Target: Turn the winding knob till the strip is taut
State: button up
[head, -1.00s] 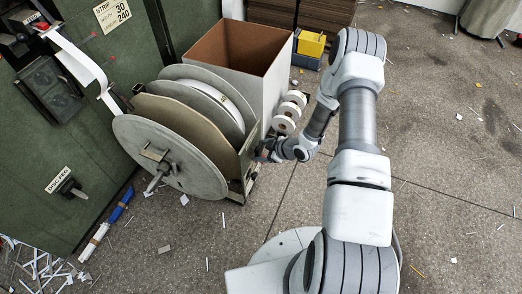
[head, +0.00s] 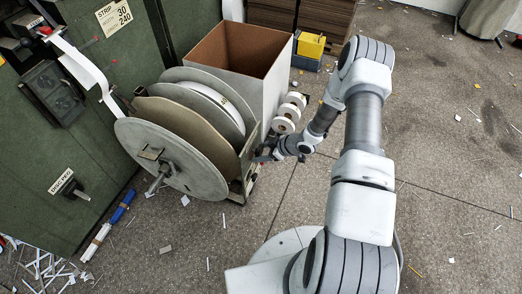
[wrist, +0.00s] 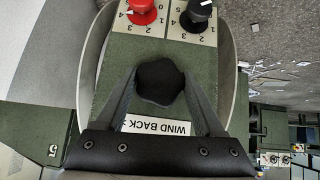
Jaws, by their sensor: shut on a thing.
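The black winding knob (wrist: 161,82) sits on a green panel (wrist: 100,95) in the wrist view, above an upside-down label reading WIND BACK (wrist: 157,126). My gripper (wrist: 160,88) is shut on the knob, one finger on each side. In the head view my gripper (head: 264,153) is at the right side of the reel stand, where the knob is hidden. The white strip (head: 83,66) runs from the green machine down toward the large grey reel (head: 175,165).
A red knob (wrist: 143,12) and a black dial (wrist: 199,10) sit on the same panel. An open cardboard-lined box (head: 270,85) stands behind the reel, with white rolls (head: 284,125) beside it. Paper scraps litter the floor. Floor at right is open.

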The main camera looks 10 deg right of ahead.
jog(key=shift+w+d+m+g+y, duration=0.1)
jog(key=shift+m+g+y, duration=0.5)
jog(key=shift+g+y, duration=0.3)
jog(key=shift+f+m+g+y+b, duration=0.1)
jog(key=shift+m+g+y+b, duration=0.3)
jog(key=shift+m+g, duration=0.25)
jog(key=shift+g, duration=0.25)
jog(key=o, duration=1.4)
jog(key=shift+c, duration=0.2)
jog(key=p+v, duration=0.5)
jog(key=v, duration=1.2)
jog(key=shift+d, duration=0.35)
